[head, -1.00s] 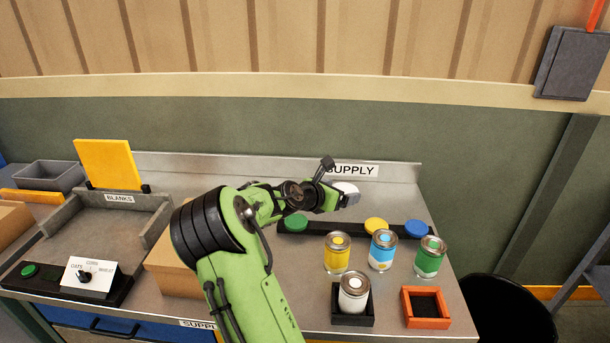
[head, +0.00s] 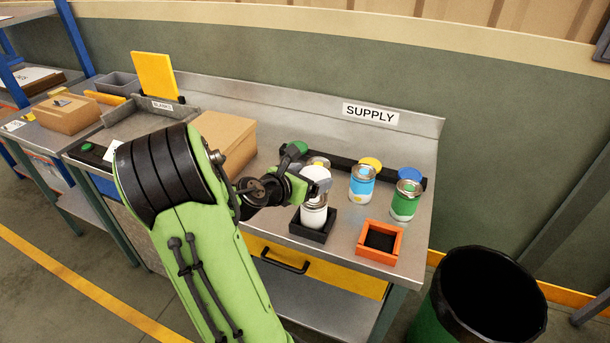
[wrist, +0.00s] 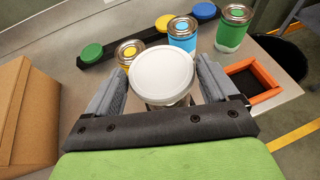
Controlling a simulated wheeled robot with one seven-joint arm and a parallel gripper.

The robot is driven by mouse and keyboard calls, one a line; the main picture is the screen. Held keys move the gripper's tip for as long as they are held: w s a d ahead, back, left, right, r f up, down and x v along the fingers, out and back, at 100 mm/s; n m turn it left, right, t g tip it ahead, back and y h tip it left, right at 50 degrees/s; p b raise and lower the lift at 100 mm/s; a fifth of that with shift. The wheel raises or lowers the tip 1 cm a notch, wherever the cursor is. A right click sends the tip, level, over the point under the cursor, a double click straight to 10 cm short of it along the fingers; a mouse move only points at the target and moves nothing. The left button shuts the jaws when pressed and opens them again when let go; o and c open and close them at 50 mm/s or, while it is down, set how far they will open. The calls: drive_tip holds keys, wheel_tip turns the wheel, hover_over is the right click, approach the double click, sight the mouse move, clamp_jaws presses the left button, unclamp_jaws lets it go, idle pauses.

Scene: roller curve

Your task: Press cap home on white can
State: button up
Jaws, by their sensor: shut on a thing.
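The white can (head: 313,214) stands upright in a black square holder (head: 326,232) near the table's front edge. The white cap (wrist: 161,77) is between the two fingers of my gripper (wrist: 161,88), which is shut on it. In the head view my gripper (head: 318,183) is directly over the can, and the cap (head: 316,173) shows at the fingers. In the wrist view the cap hides most of the can's top, with a metal rim showing below it. I cannot tell whether the cap is fully seated.
A yellow can (wrist: 130,53), a blue can (head: 362,183) and a green can (head: 405,200) stand close behind and to the right. A black rack (wrist: 120,49) holds green, yellow and blue caps. An orange-rimmed tray (head: 379,241) lies right; a cardboard box (head: 215,140) stands left.

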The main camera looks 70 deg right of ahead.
sight(308, 204)
wheel_tip(308, 204, down, 6)
drive_tip(key=b, duration=0.5)
drive_tip(key=shift+r, duration=0.25)
drive_tip(key=shift+f+b, duration=0.3)
drive_tip(key=shift+f, duration=0.1)
drive_tip(key=shift+p, duration=0.7)
drive_tip(key=shift+f+b, duration=0.45)
drive_tip(key=shift+f, duration=0.25)
idle(1.5)
drive_tip(key=o, duration=0.8)
drive_tip(key=shift+r, duration=0.1)
